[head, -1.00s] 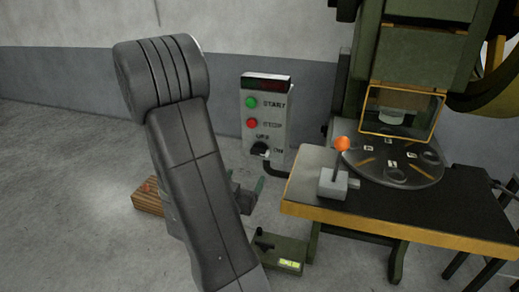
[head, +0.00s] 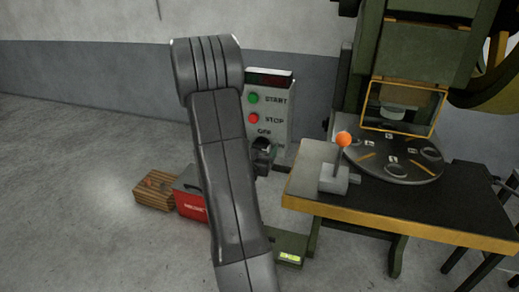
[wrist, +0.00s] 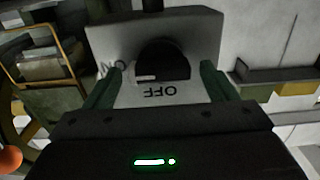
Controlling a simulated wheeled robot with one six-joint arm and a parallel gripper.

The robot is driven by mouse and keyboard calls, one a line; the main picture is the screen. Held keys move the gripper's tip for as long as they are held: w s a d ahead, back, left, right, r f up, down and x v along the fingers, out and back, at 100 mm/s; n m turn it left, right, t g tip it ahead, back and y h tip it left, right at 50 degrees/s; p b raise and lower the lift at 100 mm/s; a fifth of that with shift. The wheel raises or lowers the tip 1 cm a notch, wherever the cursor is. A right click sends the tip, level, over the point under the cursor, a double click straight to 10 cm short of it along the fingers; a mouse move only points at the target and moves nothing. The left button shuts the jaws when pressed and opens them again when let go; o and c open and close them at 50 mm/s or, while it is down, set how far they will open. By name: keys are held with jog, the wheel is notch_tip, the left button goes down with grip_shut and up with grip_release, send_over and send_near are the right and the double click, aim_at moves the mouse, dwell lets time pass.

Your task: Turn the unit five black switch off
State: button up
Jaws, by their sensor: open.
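The black switch is a round knob (wrist: 162,58) on the face of a light grey control box (head: 282,112). In the wrist view the box appears upside down, with OFF printed beside the knob and ON to its left. A pale mark on the knob lies on its lower left side, near both labels; I cannot tell which it points at. My gripper (wrist: 162,70) is open, its two green fingers on either side of the knob. I cannot tell whether they touch it.
The box also carries a green START button (head: 253,98) and a red STOP button (head: 253,118). A press table (head: 420,210) with an orange-knobbed lever (head: 343,140) stands close on the right. A red box (head: 190,205) and wooden block (head: 154,190) lie on the floor at left.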

jog(key=c, duration=1)
jog(key=shift+n, duration=0.3)
jog(key=n, duration=0.3)
jog(key=shift+a+n, duration=0.1)
jog(key=shift+n, duration=0.3)
jog(key=n, duration=0.4)
jog(key=shift+a+p, duration=0.1)
jog(key=shift+p, duration=0.25)
jog(key=n+p, duration=0.1)
jog(key=n, duration=0.4)
jog(key=shift+w, duration=0.1)
jog(key=shift+a+f+n+p, duration=0.1)
jog(key=shift+n+p, duration=0.7)
jog(key=shift+n, duration=1.5)
